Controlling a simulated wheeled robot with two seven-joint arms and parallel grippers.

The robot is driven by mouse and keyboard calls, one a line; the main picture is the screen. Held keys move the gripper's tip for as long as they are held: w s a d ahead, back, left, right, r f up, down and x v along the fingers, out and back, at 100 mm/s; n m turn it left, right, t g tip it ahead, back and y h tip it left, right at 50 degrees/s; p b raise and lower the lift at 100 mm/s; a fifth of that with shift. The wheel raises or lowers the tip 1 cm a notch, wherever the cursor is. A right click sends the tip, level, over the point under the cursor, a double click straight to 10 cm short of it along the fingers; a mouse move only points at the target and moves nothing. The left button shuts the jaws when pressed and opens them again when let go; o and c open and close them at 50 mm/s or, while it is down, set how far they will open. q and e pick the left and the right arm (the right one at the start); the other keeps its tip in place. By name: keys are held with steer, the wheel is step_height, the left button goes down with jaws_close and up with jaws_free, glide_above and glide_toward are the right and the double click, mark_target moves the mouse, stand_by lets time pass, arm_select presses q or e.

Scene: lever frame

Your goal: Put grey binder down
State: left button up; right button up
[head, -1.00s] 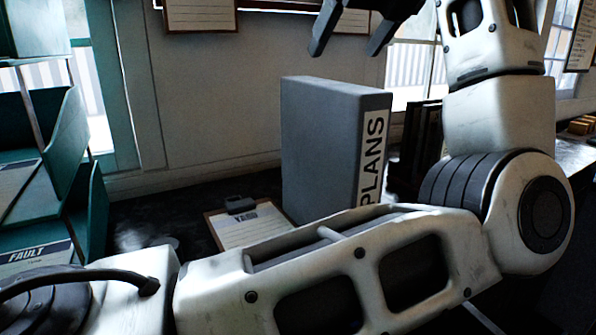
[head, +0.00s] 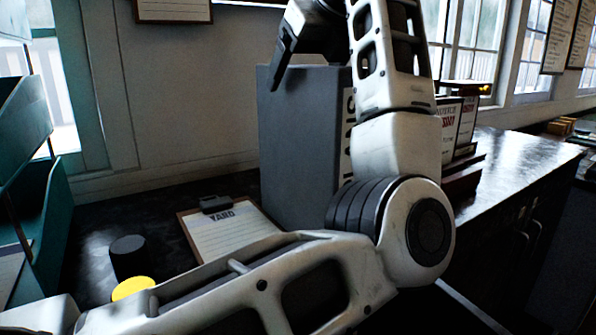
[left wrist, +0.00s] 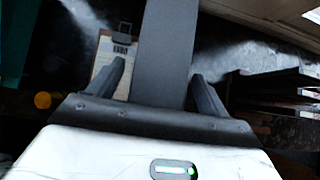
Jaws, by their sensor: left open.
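The grey binder (head: 292,135) stands upright on the dark counter, with its white spine label partly hidden by my left arm. My left gripper (head: 300,72) is at the top of the binder in the head view, one dark finger showing in front of its upper left part. In the left wrist view, the open fingers of my left gripper (left wrist: 158,80) lie on either side of the grey binder (left wrist: 165,45), with gaps visible beside it. Contact with the fingers cannot be made out. My right gripper is not in view.
A clipboard marked YARD (head: 225,228) lies on the counter (head: 105,225) left of the binder. A black cylinder (head: 128,257) and a yellow round thing (head: 133,287) are nearby. Teal trays (head: 35,200) stand at far left. Dark holders with papers (head: 465,140) stand right of the binder.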

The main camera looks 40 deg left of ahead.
arm_select(q)
jaws_close()
steer(key=shift+a, duration=0.1)
steer(key=shift+r, duration=0.2)
